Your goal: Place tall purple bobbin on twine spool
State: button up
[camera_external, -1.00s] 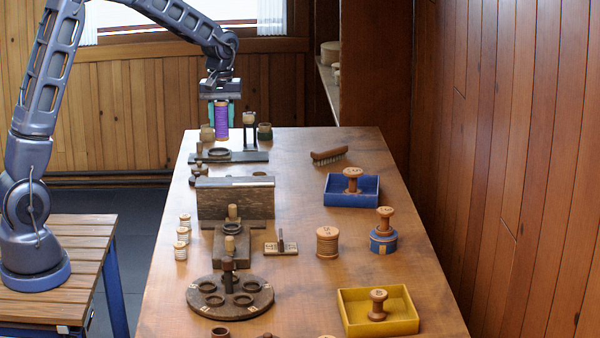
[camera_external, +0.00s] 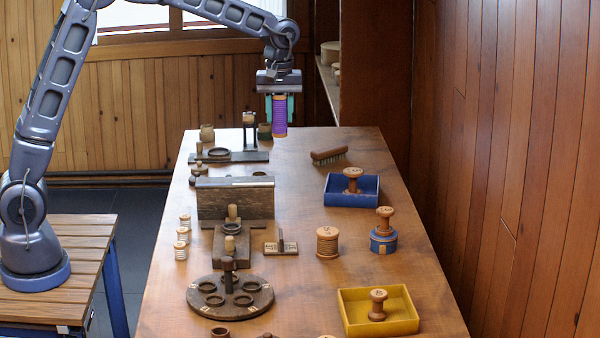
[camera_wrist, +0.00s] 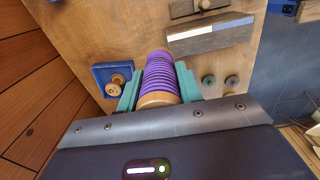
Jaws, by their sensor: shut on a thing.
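The tall purple bobbin (camera_external: 279,116) is held upright between the teal fingers of my gripper (camera_external: 279,108), above the far end of the table. In the wrist view the purple bobbin (camera_wrist: 162,78) sits between both fingers, with its wooden end toward the camera. Several wooden spools stand on the table: one in the blue tray (camera_external: 340,203), one on a round blue stand (camera_external: 383,242), one bare on the table (camera_external: 327,242), one in the yellow tray (camera_external: 350,323). I cannot tell which of them is the twine spool.
A brush (camera_external: 329,155) lies near the blue tray. An upright grey-brown board (camera_external: 235,204) and a round rack with rings (camera_external: 230,297) stand on the left half. Small pale spools (camera_external: 182,236) line the left edge. The table between board and blue tray is clear.

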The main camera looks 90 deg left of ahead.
jog(key=w+d+r, duration=0.2)
jog(key=w+d, duration=0.3)
jog(key=d, duration=0.5)
jog(key=w+d+r, duration=0.1)
jog(key=w+d, duration=0.5)
jog(key=d, duration=0.4)
send_over(328, 231)
notch_tip(328, 231, down, 20)
jog(key=shift+r, duration=0.2)
jog(key=shift+f, duration=0.15)
jog(key=o, duration=1)
